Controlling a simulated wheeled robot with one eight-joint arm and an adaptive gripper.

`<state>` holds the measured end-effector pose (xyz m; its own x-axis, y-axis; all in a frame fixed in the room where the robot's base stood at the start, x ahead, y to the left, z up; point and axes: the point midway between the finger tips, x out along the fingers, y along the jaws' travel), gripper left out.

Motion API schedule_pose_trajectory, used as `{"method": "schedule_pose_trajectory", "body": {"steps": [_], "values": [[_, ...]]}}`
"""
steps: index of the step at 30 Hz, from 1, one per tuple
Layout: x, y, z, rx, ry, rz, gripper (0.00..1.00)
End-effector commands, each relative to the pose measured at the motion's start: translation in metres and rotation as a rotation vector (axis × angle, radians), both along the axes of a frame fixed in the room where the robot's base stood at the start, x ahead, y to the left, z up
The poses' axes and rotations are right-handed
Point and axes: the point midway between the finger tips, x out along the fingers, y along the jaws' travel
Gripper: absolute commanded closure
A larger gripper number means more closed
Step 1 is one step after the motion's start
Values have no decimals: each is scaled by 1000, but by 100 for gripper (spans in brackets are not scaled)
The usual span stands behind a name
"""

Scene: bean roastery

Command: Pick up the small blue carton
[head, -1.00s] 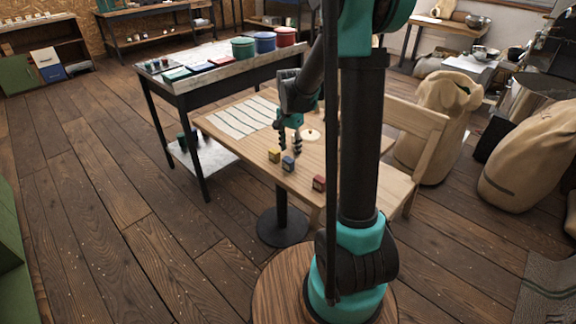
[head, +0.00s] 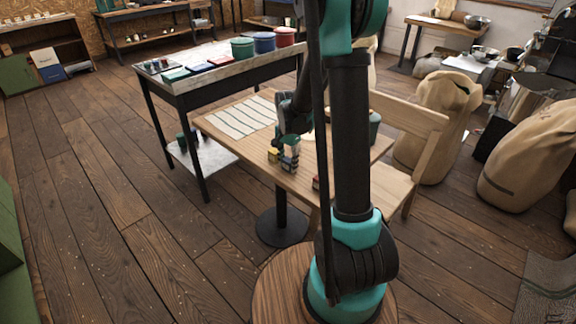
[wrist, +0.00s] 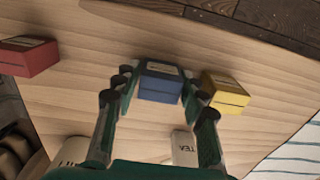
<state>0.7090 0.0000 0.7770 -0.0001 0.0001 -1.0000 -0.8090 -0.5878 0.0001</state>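The small blue carton (wrist: 160,84) sits on the light wooden table (wrist: 120,30), between the two fingers of my gripper (wrist: 158,90) in the wrist view. The fingers are spread on either side of it, and I see no firm grip. In the head view my gripper (head: 289,152) is low over the table's front part, at the blue carton, which it partly covers.
A yellow carton (wrist: 226,92) stands close to the right finger. A red carton (wrist: 28,57) is farther off to the left. A white box marked TEA (wrist: 185,146) lies near the gripper base. A striped sheet (head: 240,117) covers the table's left part.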

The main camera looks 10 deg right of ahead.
Motion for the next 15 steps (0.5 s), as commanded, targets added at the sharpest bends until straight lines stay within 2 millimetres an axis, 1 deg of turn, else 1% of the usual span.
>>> {"method": "schedule_pose_trajectory", "body": {"steps": [1,6,15], "values": [[0,0,0,0,0,0,68],[0,0,0,0,0,0,89],[0,0,2,0,0,0,89]]}}
